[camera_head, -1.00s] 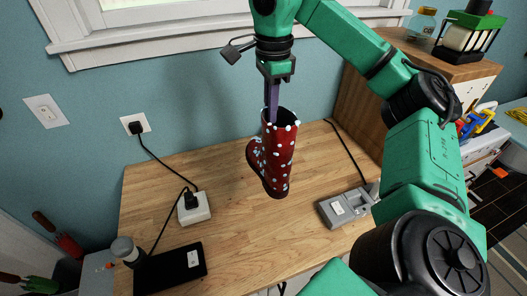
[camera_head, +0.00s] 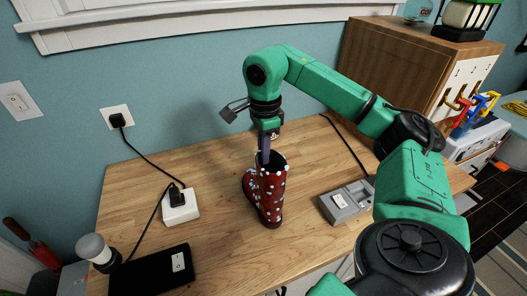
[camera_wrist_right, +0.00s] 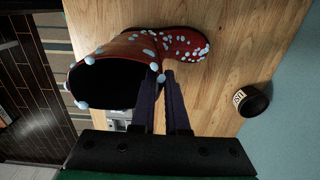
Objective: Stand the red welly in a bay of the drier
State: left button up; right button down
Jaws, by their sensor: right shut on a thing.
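The red welly (camera_head: 268,200) with pale dots is upright over the middle of the wooden table in the head view. My right gripper (camera_head: 265,158) comes down from above and is shut on its rim. In the wrist view the fingers (camera_wrist_right: 158,82) pinch the edge of the red welly (camera_wrist_right: 135,46), beside its dark opening. I cannot tell whether its sole touches the table. A grey unit (camera_head: 348,203) with a white label and recesses lies to its right; I cannot tell for sure whether this is the drier. My left gripper is not in view.
A black flat box (camera_head: 150,272) with a white switch lies at the front left, near a white socket block (camera_head: 181,207) with cables. A wooden cabinet (camera_head: 400,62) stands at the back right. The wrist view shows a black cup (camera_wrist_right: 250,101) near the wall.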

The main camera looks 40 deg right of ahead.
jog(key=c, duration=1.3)
grip_release()
jog(key=shift+f, duration=0.1)
jog(key=shift+c, duration=0.2)
jog(key=o, duration=0.4)
jog(key=shift+r, duration=0.2)
